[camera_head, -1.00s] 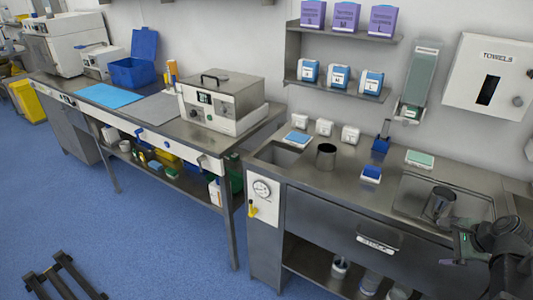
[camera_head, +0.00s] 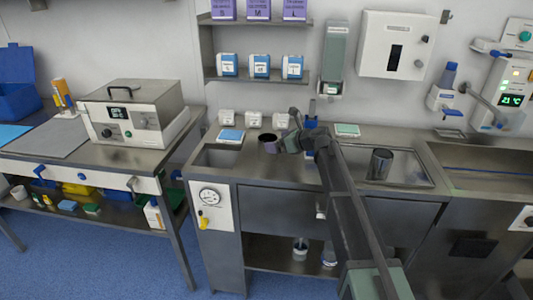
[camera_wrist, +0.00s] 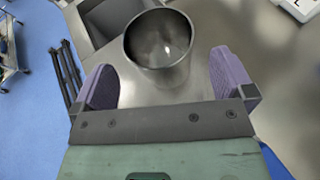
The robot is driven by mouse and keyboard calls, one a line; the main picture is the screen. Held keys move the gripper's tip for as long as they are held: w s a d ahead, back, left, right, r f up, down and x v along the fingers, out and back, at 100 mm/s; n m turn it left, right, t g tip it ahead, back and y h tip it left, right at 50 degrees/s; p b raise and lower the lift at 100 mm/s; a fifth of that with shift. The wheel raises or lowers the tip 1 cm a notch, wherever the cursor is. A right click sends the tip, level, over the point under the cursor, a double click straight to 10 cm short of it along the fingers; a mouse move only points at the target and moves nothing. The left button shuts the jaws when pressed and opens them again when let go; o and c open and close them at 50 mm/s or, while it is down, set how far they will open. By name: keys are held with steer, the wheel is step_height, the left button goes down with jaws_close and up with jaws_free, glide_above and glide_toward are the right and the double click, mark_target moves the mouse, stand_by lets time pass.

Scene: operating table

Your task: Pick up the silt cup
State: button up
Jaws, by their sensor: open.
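A dark grey metal cup (camera_head: 268,143) stands upright on the steel counter, just left of my gripper (camera_head: 285,138). In the wrist view the open, empty-looking cup (camera_wrist: 160,50) sits between and slightly beyond two purple finger pads. My gripper (camera_wrist: 164,75) is open, with a pad on either side of the cup and a gap visible at each side. A second metal cup (camera_head: 380,163) stands in the shallow sink basin to the right. No label shows which one is the silt cup. My arm hides part of the counter in the head view.
A recessed basin (camera_head: 217,157) lies left of the near cup. A blue-topped pad (camera_head: 231,135) and small white boxes (camera_head: 253,119) stand behind it. A blue item (camera_head: 311,122) and a green-topped pad (camera_head: 347,130) are close behind my arm.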

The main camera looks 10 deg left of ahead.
steer(key=b+x, duration=0.2)
steer(key=x, duration=0.3)
steer(key=shift+w+a, duration=0.1)
steer(key=shift+a, duration=0.05)
steer(key=shift+c, duration=0.3)
steer(key=c, duration=0.9)
